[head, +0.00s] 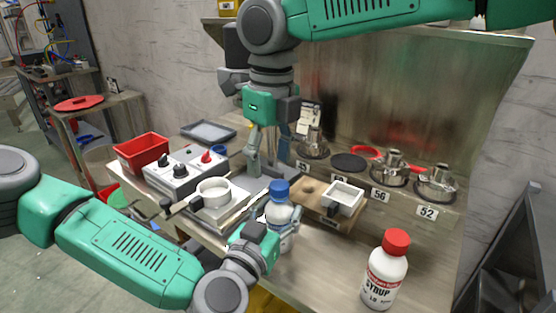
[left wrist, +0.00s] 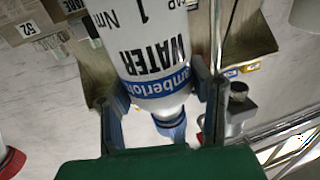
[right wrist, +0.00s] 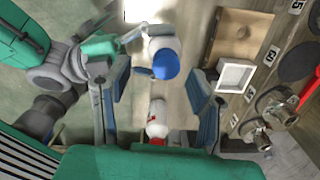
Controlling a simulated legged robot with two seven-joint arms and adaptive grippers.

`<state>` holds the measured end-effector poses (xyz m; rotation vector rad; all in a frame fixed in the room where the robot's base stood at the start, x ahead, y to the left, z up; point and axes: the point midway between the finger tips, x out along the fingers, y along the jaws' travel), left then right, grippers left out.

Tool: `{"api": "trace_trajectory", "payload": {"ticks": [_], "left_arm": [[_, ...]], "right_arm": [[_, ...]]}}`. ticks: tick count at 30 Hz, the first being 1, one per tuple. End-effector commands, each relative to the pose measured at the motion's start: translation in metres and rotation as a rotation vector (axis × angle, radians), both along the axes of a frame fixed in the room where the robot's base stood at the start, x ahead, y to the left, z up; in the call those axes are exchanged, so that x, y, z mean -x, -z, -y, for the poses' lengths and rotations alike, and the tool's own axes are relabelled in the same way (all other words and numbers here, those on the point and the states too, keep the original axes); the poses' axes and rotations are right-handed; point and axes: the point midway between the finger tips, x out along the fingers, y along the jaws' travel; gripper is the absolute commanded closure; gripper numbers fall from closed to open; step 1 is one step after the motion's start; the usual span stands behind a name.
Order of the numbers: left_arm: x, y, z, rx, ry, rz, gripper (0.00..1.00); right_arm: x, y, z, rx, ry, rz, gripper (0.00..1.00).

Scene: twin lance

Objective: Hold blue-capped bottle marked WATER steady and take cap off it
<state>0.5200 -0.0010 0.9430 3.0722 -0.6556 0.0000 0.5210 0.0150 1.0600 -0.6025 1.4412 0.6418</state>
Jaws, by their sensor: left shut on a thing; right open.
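The WATER bottle (head: 281,214) is white with a blue cap (head: 279,187) and stands upright near the middle of the bench. Its label (left wrist: 152,62) reads upside down in the left wrist view, where the cap also shows (left wrist: 171,128). My left gripper (head: 276,222) is shut on the bottle's body, below the cap. My right gripper (head: 264,164) is open and empty, pointing down above and behind the bottle. In the right wrist view the blue cap (right wrist: 166,65) lies between and beyond the open fingers (right wrist: 158,97), touching neither.
A red-capped SYRUP bottle (head: 384,277) stands at the front right. A wooden block with a white square dish (head: 344,197) is right of the WATER bottle. A control box (head: 184,172), a white round bowl (head: 213,192) and a red bin (head: 141,150) are left. Metal pots (head: 394,165) line the back.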

Motion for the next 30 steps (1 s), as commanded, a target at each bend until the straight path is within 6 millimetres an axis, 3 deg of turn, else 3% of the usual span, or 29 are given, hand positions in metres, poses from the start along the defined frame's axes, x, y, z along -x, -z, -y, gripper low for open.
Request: {"api": "trace_trajectory", "payload": {"ticks": [5,7,30], "left_arm": [[0.000,0.002,-0.001,-0.003,-0.002,-0.003,1.00],[0.000,0.002,-0.001,-0.003,-0.003,-0.003,1.00],[0.000,0.002,0.000,-0.001,0.001,-0.005,1.00]], "right_arm": [[0.017,-0.044,-0.047,-0.164,-0.004,0.109,0.51],[0.023,-0.060,-0.062,-0.233,0.098,0.126,0.51],[0.008,-0.042,-0.023,-0.167,1.887,-0.109,0.51]]}}
